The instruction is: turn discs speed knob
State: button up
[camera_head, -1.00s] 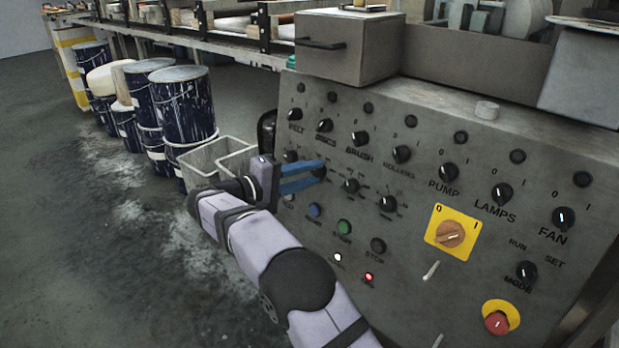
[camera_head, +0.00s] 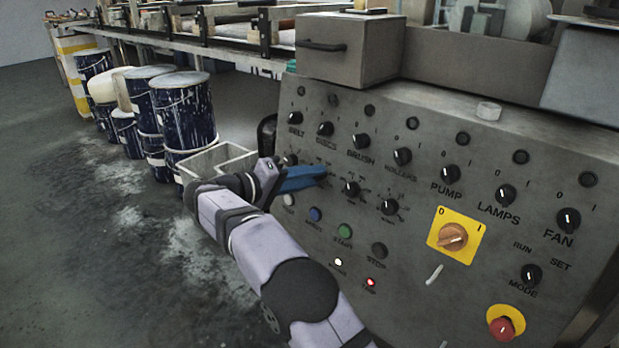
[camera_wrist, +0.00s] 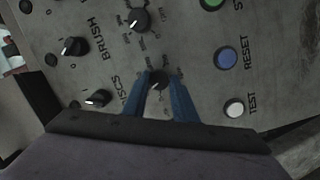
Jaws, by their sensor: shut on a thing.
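The discs speed knob (camera_wrist: 158,79) is a small black dial on the grey control panel, below the black switch labelled DISCS (camera_head: 325,129). My gripper (camera_head: 318,172) has blue fingers pointing at the panel. In the wrist view, the two fingertips (camera_wrist: 160,82) stand on either side of the knob and are shut on it. In the head view the fingers hide most of this knob. The DISCS switch also shows in the wrist view (camera_wrist: 97,97), left of the fingers.
A similar dial (camera_head: 351,188) sits close to the right of my fingers. Blue (camera_head: 315,214), green (camera_head: 345,231) and white (camera_head: 289,200) buttons lie below. A yellow-backed rotary switch (camera_head: 453,237) and a red stop button (camera_head: 502,328) are further right. Paint drums (camera_head: 183,110) stand left.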

jog(key=o, duration=1)
jog(key=shift+o, duration=0.2)
jog(key=shift+a, duration=0.1)
jog(key=p+v, duration=0.2)
jog(key=v, duration=0.5)
jog(key=shift+p, duration=0.3)
jog(key=shift+s+r, duration=0.1)
